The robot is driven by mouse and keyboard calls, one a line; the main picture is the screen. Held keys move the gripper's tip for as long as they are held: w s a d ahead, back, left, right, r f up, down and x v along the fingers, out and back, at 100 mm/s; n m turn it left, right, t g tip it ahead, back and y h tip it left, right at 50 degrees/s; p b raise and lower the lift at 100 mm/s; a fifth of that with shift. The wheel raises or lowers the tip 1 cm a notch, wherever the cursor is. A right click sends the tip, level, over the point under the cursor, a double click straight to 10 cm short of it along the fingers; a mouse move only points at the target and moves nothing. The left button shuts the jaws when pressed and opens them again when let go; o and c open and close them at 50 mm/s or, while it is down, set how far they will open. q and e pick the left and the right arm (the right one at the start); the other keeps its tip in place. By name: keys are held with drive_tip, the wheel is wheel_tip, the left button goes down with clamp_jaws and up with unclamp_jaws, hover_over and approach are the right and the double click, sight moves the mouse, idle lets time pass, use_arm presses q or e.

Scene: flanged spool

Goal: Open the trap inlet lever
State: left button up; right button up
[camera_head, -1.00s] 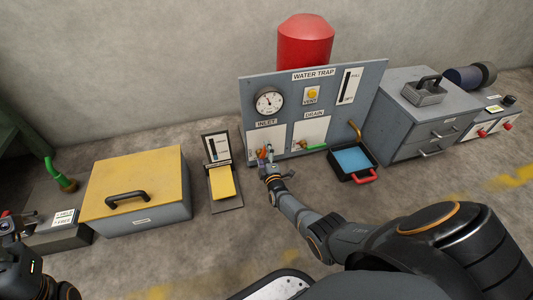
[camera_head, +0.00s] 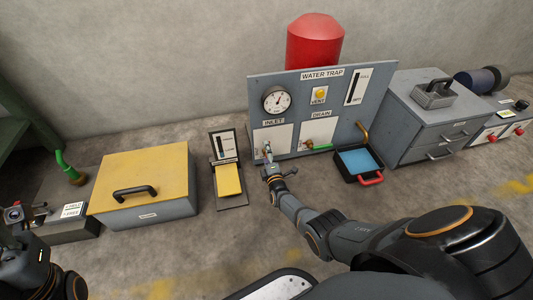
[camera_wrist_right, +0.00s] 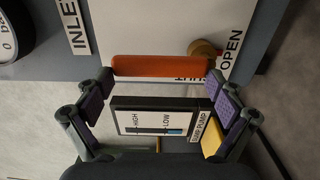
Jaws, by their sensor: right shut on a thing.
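The inlet lever is an orange bar (camera_wrist_right: 158,66) on a brass pivot (camera_wrist_right: 205,48). In the right wrist view it lies between the fingers of my right gripper (camera_wrist_right: 158,88), across the white plate with the OPEN label and a partly covered SHUT label. In the head view my right gripper (camera_head: 269,160) is at the inlet plate (camera_head: 284,138) of the water trap panel (camera_head: 318,112), shut on the lever, which it mostly hides. My left gripper (camera_head: 22,213) is at the far left, away from the panel; its jaws are too small to judge.
A green drain lever (camera_head: 319,148) is just right of the inlet, above a water tray with a red handle (camera_head: 371,178). A sump pump stand (camera_head: 228,180) and a yellow-lidded box (camera_head: 143,172) are to the left. A grey cabinet (camera_head: 438,110) stands right.

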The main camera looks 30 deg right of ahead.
drive_tip(key=o, duration=1.3)
drive_tip(key=shift+o, duration=0.2)
wheel_tip(320, 180, up, 10)
drive_tip(key=shift+r, duration=0.2)
drive_tip(key=shift+w, duration=0.15)
drive_tip(key=p+v, duration=0.7)
drive_tip(key=v, duration=0.5)
drive_tip(key=shift+s+f, duration=0.3)
drive_tip(key=shift+f, duration=0.15)
